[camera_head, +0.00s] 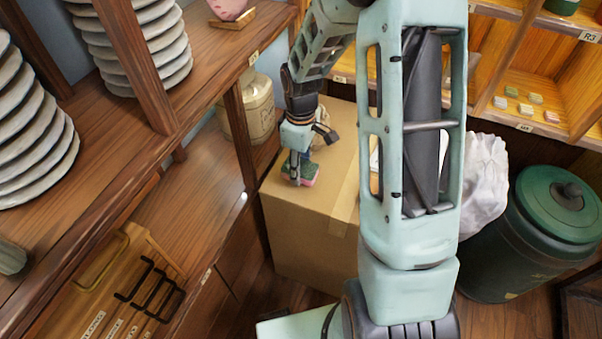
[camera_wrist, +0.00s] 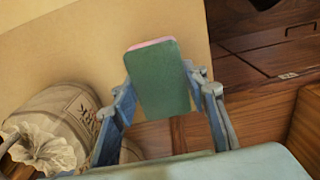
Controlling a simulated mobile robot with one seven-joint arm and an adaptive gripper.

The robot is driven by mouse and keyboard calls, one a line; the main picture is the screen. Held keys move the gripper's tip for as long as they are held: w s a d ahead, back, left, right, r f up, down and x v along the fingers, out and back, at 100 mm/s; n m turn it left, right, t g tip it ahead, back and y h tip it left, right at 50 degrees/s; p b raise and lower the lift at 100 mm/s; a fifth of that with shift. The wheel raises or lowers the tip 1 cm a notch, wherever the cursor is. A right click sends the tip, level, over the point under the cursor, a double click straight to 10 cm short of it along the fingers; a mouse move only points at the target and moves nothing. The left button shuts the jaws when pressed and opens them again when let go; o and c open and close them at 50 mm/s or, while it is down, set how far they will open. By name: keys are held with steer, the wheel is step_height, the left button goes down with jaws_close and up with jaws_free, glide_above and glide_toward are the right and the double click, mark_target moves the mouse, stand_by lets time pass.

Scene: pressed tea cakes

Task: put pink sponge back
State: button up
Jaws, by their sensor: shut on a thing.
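The pink sponge (camera_head: 308,176) has a green face and a pink layer, and it is held in my gripper (camera_head: 297,168) in the head view. In the wrist view the sponge (camera_wrist: 160,80) stands between the two fingers of my gripper (camera_wrist: 162,85), its green face towards the camera and a pink edge at the top. The fingers are closed on its sides. The sponge is over the top of a cardboard box (camera_head: 310,230); I cannot tell whether it touches the box. The lower end of the sponge is partly hidden by my gripper in the head view.
A beige jar (camera_head: 259,106) stands on the shelf left of the box. A green canister (camera_head: 545,225) and a white crumpled bag (camera_head: 487,180) stand at the right. Stacked tea cakes (camera_head: 30,135) fill the left shelf. A wooden post (camera_head: 243,145) is close to my gripper.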

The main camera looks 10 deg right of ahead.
mark_target(302, 167)
steer(key=shift+f, duration=1.15)
steer(key=shift+d, duration=0.1)
steer(key=shift+f, duration=0.2)
steer(key=o, duration=1)
step_height(302, 167, up, 12)
steer(key=shift+s+r+p, duration=0.1)
steer(key=shift+r+p, duration=0.15)
steer(key=shift+p, duration=0.85)
steer(key=shift+d, duration=0.1)
